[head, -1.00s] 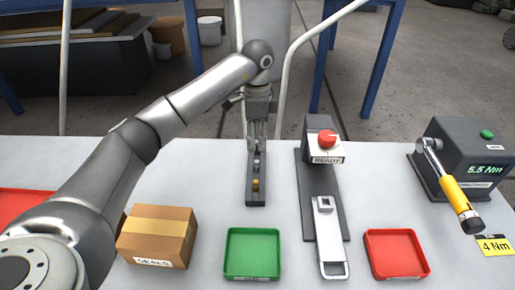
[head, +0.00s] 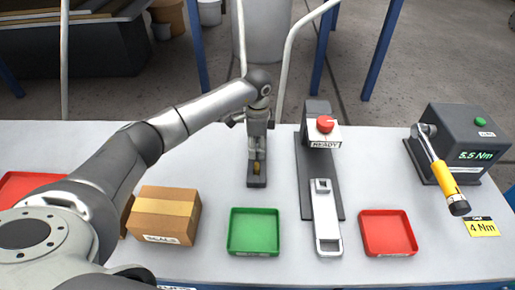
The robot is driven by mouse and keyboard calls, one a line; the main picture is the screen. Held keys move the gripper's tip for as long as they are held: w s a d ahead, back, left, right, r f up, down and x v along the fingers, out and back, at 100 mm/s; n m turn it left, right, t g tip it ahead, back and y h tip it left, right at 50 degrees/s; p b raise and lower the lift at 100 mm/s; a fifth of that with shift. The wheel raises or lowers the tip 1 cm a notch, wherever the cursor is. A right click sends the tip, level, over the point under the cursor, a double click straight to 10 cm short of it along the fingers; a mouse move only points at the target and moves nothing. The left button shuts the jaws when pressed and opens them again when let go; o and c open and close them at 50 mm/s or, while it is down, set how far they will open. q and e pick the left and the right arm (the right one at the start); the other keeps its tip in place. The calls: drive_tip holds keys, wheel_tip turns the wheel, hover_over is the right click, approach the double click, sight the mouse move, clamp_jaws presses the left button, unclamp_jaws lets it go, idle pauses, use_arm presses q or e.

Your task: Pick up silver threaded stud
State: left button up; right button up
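A narrow dark rack (head: 256,182) stands on the white table near the middle. A brass-coloured piece (head: 256,168) sits upright in it near its front end. My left gripper (head: 257,156) points down over the rack just behind the brass piece. Its fingers cover the middle and back of the rack, so I cannot make out the silver threaded stud. The fingers are too small and close together to tell whether they are open or shut on anything. My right gripper is not in view.
A green tray (head: 254,250) and a cardboard box (head: 165,215) stand in front. Right of the rack are a fixture with a red button (head: 325,124), a red tray (head: 388,252), a torque tester (head: 465,140) and a yellow-handled wrench (head: 443,180). Another red tray (head: 22,180) lies left.

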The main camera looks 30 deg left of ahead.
use_arm(q)
drive_tip(key=shift+w+f, duration=0.1)
drive_tip(key=shift+f, duration=0.1)
drive_tip(key=shift+r, duration=0.1)
clamp_jaws()
